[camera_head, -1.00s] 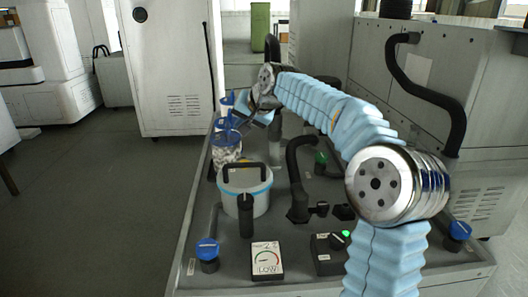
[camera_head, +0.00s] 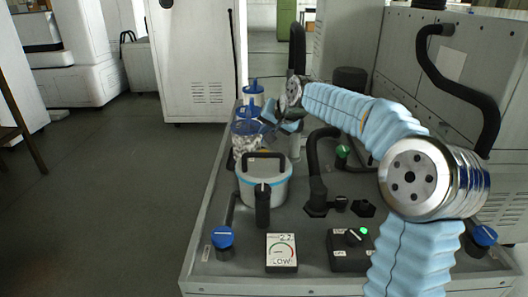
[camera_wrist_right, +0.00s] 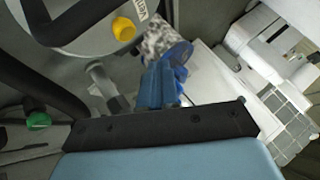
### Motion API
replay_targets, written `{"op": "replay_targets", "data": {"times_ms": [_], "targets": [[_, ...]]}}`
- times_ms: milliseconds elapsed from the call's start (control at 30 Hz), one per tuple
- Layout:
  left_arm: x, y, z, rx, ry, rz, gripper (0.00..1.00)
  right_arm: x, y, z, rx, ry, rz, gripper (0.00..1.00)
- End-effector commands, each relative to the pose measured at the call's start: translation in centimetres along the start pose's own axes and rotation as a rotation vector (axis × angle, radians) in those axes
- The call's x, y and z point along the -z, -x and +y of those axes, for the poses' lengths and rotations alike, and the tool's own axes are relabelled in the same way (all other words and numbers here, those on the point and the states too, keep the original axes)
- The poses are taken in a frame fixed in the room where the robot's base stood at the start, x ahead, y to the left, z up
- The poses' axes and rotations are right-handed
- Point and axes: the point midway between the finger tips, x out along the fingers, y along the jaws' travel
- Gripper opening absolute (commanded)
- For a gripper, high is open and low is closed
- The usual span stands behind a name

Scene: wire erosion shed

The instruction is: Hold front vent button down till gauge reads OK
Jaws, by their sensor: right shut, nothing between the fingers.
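The gauge (camera_head: 282,253) lies at the table's front edge; its face reads LOW, with small digits above. A round grey canister (camera_head: 273,192) with a black handle stands behind it. In the right wrist view, a yellow button (camera_wrist_right: 124,28) sits on the canister's lid (camera_wrist_right: 88,38), beside a label that seems to read VENT. The button cannot be made out in the head view. My right gripper (camera_head: 270,117) is shut and empty behind the canister, near the jars; its blue fingers (camera_wrist_right: 158,86) appear apart from the button. My left gripper is out of view.
A jar of pale pieces (camera_head: 246,143) stands beyond the canister. A black hose (camera_head: 314,165), a green knob (camera_head: 343,152) and a control box with a green light (camera_head: 350,256) are to the right. Blue knobs (camera_head: 222,238) mark the table's front corners.

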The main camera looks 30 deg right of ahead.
Motion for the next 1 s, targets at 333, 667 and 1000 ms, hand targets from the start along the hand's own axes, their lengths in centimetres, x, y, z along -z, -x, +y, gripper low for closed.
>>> {"op": "replay_targets", "data": {"times_ms": [333, 667, 1000], "targets": [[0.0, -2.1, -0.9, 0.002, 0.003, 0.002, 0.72, -1.7, -2.4, 1.7, 0.001, 0.0, 0.001, 0.0], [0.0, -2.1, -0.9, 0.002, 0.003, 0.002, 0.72, -1.8, -2.4, 1.8, 0.0, 0.0, 0.001, 0.0], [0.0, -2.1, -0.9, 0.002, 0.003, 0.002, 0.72, -1.8, -2.4, 1.8, 0.0, 0.0, 0.001, 0.0]]}}
